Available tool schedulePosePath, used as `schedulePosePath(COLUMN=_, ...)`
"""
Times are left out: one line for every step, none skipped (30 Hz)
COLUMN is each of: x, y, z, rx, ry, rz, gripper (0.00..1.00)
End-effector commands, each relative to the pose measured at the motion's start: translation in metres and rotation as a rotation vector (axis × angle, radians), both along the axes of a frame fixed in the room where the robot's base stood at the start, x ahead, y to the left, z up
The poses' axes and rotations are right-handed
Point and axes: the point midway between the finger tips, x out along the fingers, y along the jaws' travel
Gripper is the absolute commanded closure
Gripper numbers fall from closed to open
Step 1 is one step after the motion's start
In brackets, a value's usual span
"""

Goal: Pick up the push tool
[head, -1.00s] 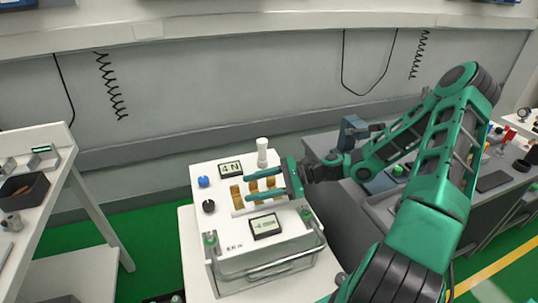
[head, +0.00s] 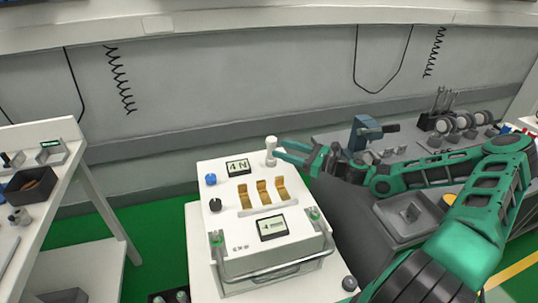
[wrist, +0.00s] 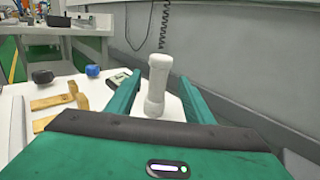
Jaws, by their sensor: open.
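The push tool appears to be the white, dumbbell-shaped piece (head: 270,152) standing upright at the back right corner of the white box's top (head: 222,171). In the wrist view the white tool (wrist: 157,78) stands between the two green fingers. My gripper (head: 279,151) is open and reaches in from the right, level with the tool. In the wrist view, gaps show between the tool and each finger of my gripper (wrist: 158,88), so it is not clamped.
Gold-coloured clips (head: 263,191), a blue knob (head: 211,179), a black knob (head: 216,206) and two small displays are on the box. A metal handle (head: 275,271) spans its front. A grey wall (head: 230,85) stands behind. A white shelf unit is at left, a grey bench at right.

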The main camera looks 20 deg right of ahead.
Motion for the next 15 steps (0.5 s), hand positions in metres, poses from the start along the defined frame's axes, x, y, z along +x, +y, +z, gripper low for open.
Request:
schedulePosePath(x=0.003, y=0.003, z=0.0, rx=0.0, ry=0.0, rz=0.0, gripper=0.53)
schedulePosePath(x=0.004, y=0.004, z=0.0, rx=0.0, ry=0.0, rz=0.0, gripper=0.53)
schedulePosePath(x=0.006, y=0.007, z=0.0, rx=0.001, ry=-0.001, rz=0.001, gripper=0.53)
schedulePosePath(x=0.008, y=0.01, z=0.0, rx=0.001, ry=-0.001, rz=0.002, gripper=0.53)
schedulePosePath(x=0.011, y=0.013, z=0.0, rx=0.001, ry=-0.001, rz=0.003, gripper=0.53)
schedulePosePath(x=0.015, y=0.017, z=0.0, rx=0.001, ry=-0.001, rz=0.004, gripper=0.53)
schedulePosePath(x=0.018, y=0.02, z=0.0, rx=0.001, ry=-0.001, rz=0.003, gripper=0.53)
schedulePosePath(x=0.022, y=0.023, z=0.0, rx=0.001, ry=-0.001, rz=0.002, gripper=0.53)
schedulePosePath(x=0.026, y=0.028, z=0.0, rx=0.001, ry=-0.001, rz=0.003, gripper=0.53)
schedulePosePath(x=0.029, y=0.03, z=0.0, rx=0.0, ry=-0.001, rz=0.003, gripper=0.53)
schedulePosePath(x=0.031, y=0.033, z=0.001, rx=0.0, ry=-0.001, rz=0.003, gripper=0.53)
schedulePosePath(x=0.034, y=0.036, z=0.0, rx=0.0, ry=-0.001, rz=0.003, gripper=0.53)
schedulePosePath(x=0.036, y=0.038, z=0.0, rx=-0.001, ry=-0.001, rz=0.002, gripper=0.53)
schedulePosePath(x=0.038, y=0.039, z=0.0, rx=-0.001, ry=-0.001, rz=0.001, gripper=0.53)
schedulePosePath(x=0.039, y=0.04, z=0.0, rx=-0.001, ry=-0.001, rz=0.001, gripper=0.53)
